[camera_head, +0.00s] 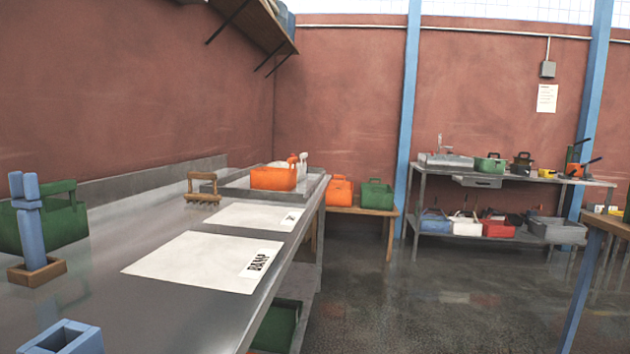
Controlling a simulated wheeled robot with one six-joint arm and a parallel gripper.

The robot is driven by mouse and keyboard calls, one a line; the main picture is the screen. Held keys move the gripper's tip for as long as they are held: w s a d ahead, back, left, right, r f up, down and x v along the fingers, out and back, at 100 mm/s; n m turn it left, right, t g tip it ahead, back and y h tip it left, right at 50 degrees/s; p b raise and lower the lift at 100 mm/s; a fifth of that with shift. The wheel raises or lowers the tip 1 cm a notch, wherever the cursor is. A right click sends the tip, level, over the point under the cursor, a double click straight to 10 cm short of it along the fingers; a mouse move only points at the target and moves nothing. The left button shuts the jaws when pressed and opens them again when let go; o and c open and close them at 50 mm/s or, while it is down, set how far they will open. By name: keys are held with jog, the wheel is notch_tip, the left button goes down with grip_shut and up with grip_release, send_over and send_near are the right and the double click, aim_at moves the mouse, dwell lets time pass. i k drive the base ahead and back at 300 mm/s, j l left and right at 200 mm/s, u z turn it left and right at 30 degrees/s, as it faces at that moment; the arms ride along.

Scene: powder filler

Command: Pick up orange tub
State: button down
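An orange tub (273,179) stands in a shallow metal tray (236,187) at the far end of the long steel bench. White and orange bottle-like items show behind its rim. A second orange tub (339,193) stands on a low wooden table (362,210) beyond the bench, beside a green tub (376,195). I cannot tell which of the two is the task's tub. Both are well away from the camera. My gripper does not show in this view, so its state is hidden.
On the steel bench (110,300) are white mats (205,262), a wooden-handled tool (203,188), a blue upright piece (31,220), a green tub (62,222) and a blue hollow block (62,338). A laden metal rack (421,200) stands at back right. The grey floor (430,290) is clear between.

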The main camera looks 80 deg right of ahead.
aim_at(285, 180)
jog(key=z, duration=2.1)
jog(key=i+l, duration=0.25)
jog(key=i, duration=0.3)
jog(key=i+l, duration=0.25)
jog(key=i, duration=0.3)
jog(key=i+l+z, duration=0.1)
jog(key=i+l, duration=0.15)
jog(key=i, duration=0.3)
jog(key=i+l, duration=0.2)
jog(key=i, duration=0.35)
jog(key=i+l, duration=0.2)
jog(key=i, duration=0.35)
jog(key=i+l, duration=0.2)
jog(key=i, duration=0.35)
jog(key=z, duration=0.05)
